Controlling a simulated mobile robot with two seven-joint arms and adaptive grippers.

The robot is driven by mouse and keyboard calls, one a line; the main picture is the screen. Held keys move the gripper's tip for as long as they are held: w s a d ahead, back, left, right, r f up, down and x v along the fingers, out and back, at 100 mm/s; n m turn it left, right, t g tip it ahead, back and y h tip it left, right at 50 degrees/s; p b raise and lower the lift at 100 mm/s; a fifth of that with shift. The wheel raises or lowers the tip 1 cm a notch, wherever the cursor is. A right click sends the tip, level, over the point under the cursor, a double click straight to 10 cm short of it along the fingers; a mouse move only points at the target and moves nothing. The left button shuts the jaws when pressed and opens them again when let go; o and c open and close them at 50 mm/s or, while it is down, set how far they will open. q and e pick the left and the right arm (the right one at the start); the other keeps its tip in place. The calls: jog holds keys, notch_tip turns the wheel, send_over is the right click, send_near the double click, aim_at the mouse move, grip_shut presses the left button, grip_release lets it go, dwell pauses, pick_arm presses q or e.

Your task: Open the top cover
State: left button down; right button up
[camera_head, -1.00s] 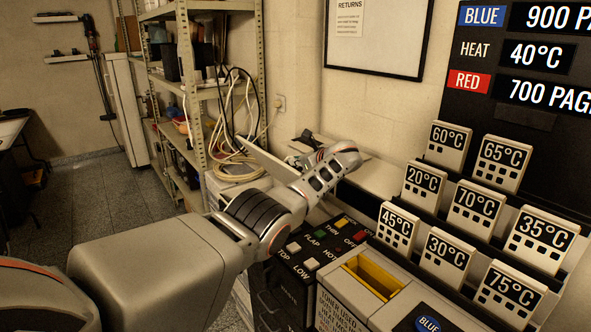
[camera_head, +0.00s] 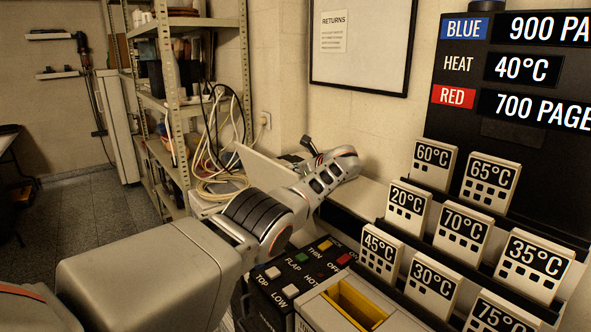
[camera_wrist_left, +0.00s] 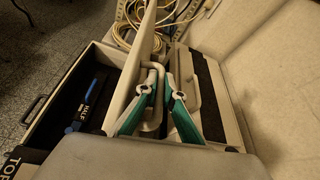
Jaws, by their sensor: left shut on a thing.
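The beige top cover (camera_head: 268,168) stands raised and tilted behind my left arm in the head view. In the wrist view the cover (camera_wrist_left: 134,72) shows nearly edge-on, with a pale loop handle (camera_wrist_left: 152,68) on its right side. The teal fingers of my left gripper (camera_wrist_left: 160,92) are closed around this handle. Left of the cover, the machine's dark inside (camera_wrist_left: 105,112) is open to view and holds a blue-marked part (camera_wrist_left: 85,97). My right gripper is not in view.
A button panel (camera_head: 285,290) and a yellow-lined slot (camera_head: 357,303) lie in front of my arm. Racks of temperature tags (camera_head: 465,232) stand at the right. A metal shelf (camera_head: 180,115) with coiled cables (camera_head: 222,180) stands behind.

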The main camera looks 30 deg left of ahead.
pick_arm(q)
jog(key=shift+f, duration=0.1)
jog(key=c, duration=2.4)
grip_release()
jog(key=shift+c, duration=0.2)
jog(key=shift+d, duration=0.1)
jog(key=shift+s+d+r, duration=0.2)
jog(key=shift+d+r, duration=0.05)
jog(key=shift+d, duration=0.35)
jog(key=v, duration=1)
jog(key=shift+s+d, duration=0.15)
jog(key=shift+s, duration=0.05)
jog(key=shift+r, duration=0.15)
